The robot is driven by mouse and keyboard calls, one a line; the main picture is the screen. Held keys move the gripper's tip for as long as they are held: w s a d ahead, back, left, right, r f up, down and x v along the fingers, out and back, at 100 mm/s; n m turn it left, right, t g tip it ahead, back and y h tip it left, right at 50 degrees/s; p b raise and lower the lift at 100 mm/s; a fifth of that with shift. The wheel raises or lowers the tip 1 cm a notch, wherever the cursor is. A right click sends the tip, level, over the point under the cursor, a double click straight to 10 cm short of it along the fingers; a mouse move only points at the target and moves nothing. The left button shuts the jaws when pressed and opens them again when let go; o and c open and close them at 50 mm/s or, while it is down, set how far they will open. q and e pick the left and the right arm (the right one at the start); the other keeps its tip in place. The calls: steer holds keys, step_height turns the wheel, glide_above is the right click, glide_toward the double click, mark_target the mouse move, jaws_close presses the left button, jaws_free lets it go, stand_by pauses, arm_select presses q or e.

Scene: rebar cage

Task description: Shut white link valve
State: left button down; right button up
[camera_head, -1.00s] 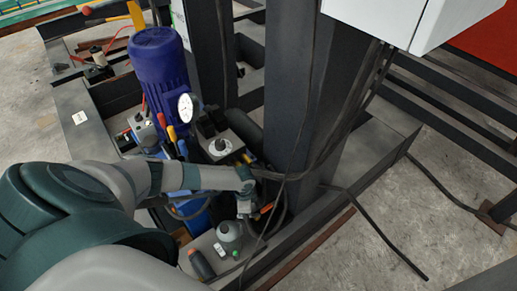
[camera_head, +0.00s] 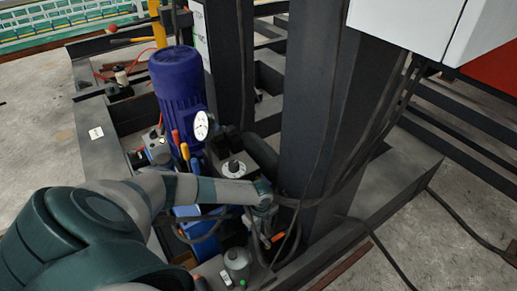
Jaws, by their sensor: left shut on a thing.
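My left arm reaches in from the lower left across the pump unit. My left gripper (camera_head: 266,232) points down beside the dark column, among cables. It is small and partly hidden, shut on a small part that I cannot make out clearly. An orange-red handle (camera_head: 277,237) shows right at its fingertips. I cannot pick out a white link valve for certain. Levers with red and yellow grips (camera_head: 181,145) stand by a white-faced gauge (camera_head: 201,125). My right gripper is not in view.
A blue motor (camera_head: 178,85) stands behind my left forearm. A thick dark column (camera_head: 315,110) rises to the right of my gripper, with cables along it. A white box (camera_head: 412,30) hangs at upper right. A grey bottle-shaped part (camera_head: 237,262) stands below the gripper.

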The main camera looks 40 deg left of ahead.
arm_select(q)
steer(key=shift+w+d+m, duration=0.1)
steer(key=shift+w+m, duration=0.15)
steer(key=shift+m, duration=0.35)
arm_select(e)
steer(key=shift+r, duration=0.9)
arm_select(q)
steer(key=c, duration=1.7)
jaws_free()
steer(key=shift+r, duration=0.1)
steer(key=shift+r, duration=0.2)
step_height(320, 180, up, 17)
steer(key=shift+f+p, duration=0.1)
steer(key=shift+p, duration=0.5)
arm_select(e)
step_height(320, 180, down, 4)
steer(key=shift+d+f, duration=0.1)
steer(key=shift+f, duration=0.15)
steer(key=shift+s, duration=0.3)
